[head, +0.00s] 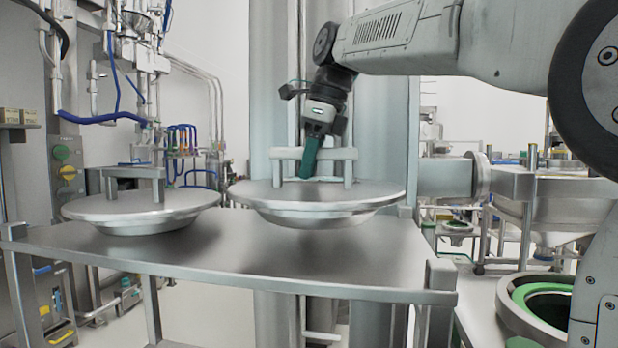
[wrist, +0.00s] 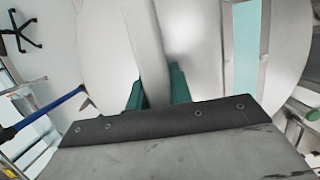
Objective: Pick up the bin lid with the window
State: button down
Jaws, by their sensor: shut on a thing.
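Two round steel lids with bar handles show in the head view. The right lid (head: 255,194) is under my gripper (head: 309,160), whose green fingers are shut on its handle (head: 283,154). This lid looks raised a little above the table, with a dark shadow below it. The other lid (head: 110,208) rests on the table at left. In the wrist view my gripper (wrist: 157,92) has its green fingers on either side of the handle bar (wrist: 146,40), over the grey lid (wrist: 100,55). I cannot tell whether the pale teal strip there is a window.
The steel table (head: 200,262) has bare room along its front and right, with a raised post at its right front corner (head: 441,275). A tall steel column (head: 270,90) stands close behind the held lid. Pipes and blue hoses (head: 100,118) are at left, round vessels (head: 530,215) at right.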

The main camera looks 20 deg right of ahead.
jog(key=s+a, duration=0.2)
jog(key=s, duration=0.5)
jog(key=s+a+r, duration=0.1)
jog(key=s+a, duration=0.2)
jog(key=s, duration=0.5)
jog(key=shift+r, duration=0.25)
jog(key=shift+a, duration=0.1)
notch_tip(320, 180, up, 8)
jog(key=shift+r, duration=0.2)
dwell(1.0)
dwell(0.3)
